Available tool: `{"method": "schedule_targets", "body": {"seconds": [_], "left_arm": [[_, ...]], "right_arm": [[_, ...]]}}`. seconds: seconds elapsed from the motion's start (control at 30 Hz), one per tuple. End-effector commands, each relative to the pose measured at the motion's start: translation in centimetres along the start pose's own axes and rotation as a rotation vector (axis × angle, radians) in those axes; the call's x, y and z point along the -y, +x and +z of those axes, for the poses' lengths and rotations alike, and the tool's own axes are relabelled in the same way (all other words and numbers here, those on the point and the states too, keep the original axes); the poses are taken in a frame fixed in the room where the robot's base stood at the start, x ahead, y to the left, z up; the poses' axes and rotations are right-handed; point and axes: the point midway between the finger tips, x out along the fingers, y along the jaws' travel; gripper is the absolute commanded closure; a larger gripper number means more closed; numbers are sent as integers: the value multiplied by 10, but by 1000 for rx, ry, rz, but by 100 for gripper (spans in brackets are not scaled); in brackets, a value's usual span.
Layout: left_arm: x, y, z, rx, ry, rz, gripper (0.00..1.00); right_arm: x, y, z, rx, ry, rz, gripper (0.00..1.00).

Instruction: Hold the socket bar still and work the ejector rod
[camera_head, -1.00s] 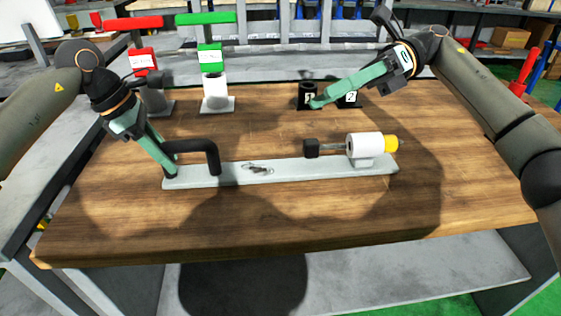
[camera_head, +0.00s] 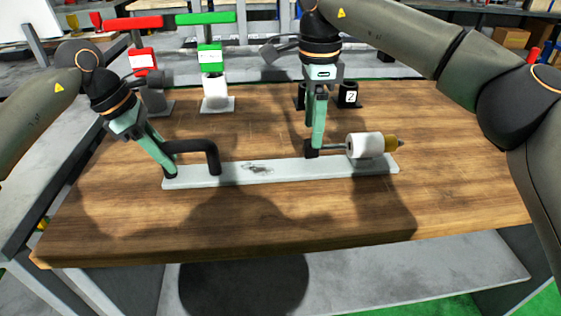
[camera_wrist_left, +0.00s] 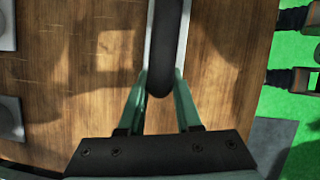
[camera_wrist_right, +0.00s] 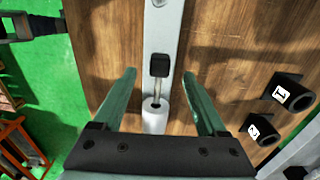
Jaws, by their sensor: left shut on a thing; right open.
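A pale grey socket bar (camera_head: 270,172) lies along the table, with a black bent handle (camera_head: 212,156) at its left end. My left gripper (camera_head: 170,168) is shut on the black handle, which also shows between its fingers in the left wrist view (camera_wrist_left: 167,45). The ejector rod (camera_wrist_right: 157,90) runs from a black knob (camera_wrist_right: 159,65) into a white cylinder (camera_head: 364,145) with a yellow end. My right gripper (camera_wrist_right: 158,76) is open, its fingers either side of the knob with gaps; in the head view its fingers partly hide the knob.
Small dark pieces (camera_head: 257,169) lie on the bar's middle. Behind stand a black holder marked 2 (camera_head: 348,95), another partly hidden by my right gripper, and red (camera_head: 143,60) and green (camera_head: 210,57) labelled stands. The table front (camera_head: 250,225) is clear.

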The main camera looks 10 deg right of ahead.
Motion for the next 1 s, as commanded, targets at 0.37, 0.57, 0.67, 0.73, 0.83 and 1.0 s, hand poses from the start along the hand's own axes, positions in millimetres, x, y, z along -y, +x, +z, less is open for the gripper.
{"method": "schedule_targets", "body": {"seconds": [0.37,0.57,0.67,0.73,0.83,1.0], "left_arm": [[0,0,0,1,-2,1,100],[0,0,0,0,-2,1,100],[0,0,0,0,-2,1,100],[0,0,0,0,-2,1,100],[0,0,0,0,-2,1,100],[0,0,0,0,-2,1,100]], "right_arm": [[0,49,0,1,0,2,25],[0,58,0,2,1,1,25],[0,59,0,2,1,1,25],[0,59,0,2,1,1,25],[0,59,0,2,1,1,25],[0,59,0,3,1,1,43]]}}
